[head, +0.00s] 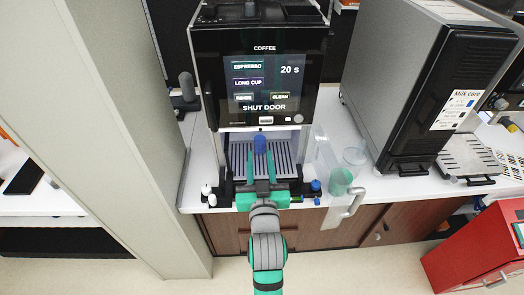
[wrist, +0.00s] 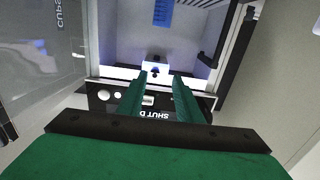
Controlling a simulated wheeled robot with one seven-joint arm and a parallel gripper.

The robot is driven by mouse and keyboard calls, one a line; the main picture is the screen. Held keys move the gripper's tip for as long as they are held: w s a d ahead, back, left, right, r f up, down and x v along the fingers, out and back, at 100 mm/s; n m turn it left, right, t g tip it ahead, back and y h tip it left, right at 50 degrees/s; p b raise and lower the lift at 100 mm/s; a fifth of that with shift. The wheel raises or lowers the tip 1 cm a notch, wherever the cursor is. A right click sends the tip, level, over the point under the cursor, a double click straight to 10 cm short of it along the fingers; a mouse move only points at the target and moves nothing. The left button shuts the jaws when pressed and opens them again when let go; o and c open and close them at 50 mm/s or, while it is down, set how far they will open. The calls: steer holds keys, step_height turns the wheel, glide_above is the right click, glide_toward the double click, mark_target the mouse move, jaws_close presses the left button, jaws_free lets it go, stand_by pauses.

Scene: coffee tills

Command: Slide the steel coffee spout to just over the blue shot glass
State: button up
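The coffee machine (head: 212,70) shows "SHUT DOOR" on its screen. The small bright steel spout (wrist: 152,70) has a dark middle and sits under the machine's front panel in the wrist view. In the head view my arm and the panel leave it unclear. The blue shot glass (head: 260,143) shows upright in the machine's bay between my fingertips; it is also at the top of the wrist view (wrist: 163,13). My gripper (head: 260,154) is open at the bay's front, its fingertips (wrist: 159,76) apart close to the spout. I cannot tell whether they touch it.
A slatted drip tray (head: 287,158) lies in the bay. A clear door with a grey handle (head: 350,205) stands open at the right. A pale wall panel (head: 125,110) rises at the left.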

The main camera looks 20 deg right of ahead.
mark_target(260, 130)
steer(key=w+d, duration=0.1)
steer(key=w, duration=0.2)
steer(key=w+d+r, duration=0.1)
steer(key=w, duration=0.1)
steer(key=w+d+r, duration=0.1)
steer(key=w, duration=0.2)
steer(key=shift+w+r, duration=0.1)
steer(key=shift+w, duration=0.2)
steer(key=shift+w+d, duration=0.1)
steer(key=shift+w, duration=0.05)
steer(key=c, duration=0.3)
jaws_close()
